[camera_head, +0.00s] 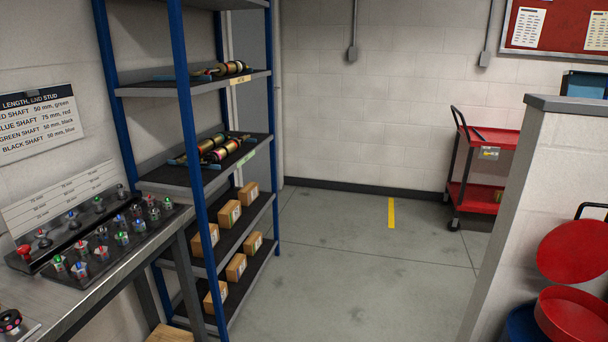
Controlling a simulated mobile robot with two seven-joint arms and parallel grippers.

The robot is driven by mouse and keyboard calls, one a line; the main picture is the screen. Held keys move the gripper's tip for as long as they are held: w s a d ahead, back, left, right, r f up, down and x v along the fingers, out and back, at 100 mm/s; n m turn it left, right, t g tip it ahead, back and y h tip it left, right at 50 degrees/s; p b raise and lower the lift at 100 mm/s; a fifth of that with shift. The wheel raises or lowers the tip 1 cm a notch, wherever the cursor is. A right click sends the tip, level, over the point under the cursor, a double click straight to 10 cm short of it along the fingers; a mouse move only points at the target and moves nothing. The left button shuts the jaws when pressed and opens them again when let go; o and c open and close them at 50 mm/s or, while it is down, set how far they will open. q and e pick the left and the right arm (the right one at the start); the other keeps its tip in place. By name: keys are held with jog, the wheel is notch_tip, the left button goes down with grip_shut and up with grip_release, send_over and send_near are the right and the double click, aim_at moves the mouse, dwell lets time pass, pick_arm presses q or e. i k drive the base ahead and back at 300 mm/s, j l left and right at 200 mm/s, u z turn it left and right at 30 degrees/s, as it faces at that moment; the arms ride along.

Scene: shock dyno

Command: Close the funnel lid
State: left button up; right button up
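The red round funnel lid (574,251) is at the right edge of the view. It stands raised and open, tilted up behind the red funnel (577,322). The funnel's near part is cut off by the bottom of the view. A blue drum (522,325) shows partly beside and below the funnel. A dark bar (592,206) shows behind the top of the lid. Neither of my grippers is in view.
A white half wall (535,180) stands left of the funnel. A red cart (480,165) is beyond it. A blue-post shelf (188,150) with boxes and a bench with small parts (95,250) are at left. The middle floor (360,250) is clear.

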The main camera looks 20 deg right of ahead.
aim_at(576, 252)
jog(key=i+l+z, duration=0.1)
jog(key=i+z, duration=0.5)
jog(key=z, duration=0.2)
jog(key=i+z, duration=0.4)
jog(key=k+j, duration=0.05)
jog(key=k, duration=0.05)
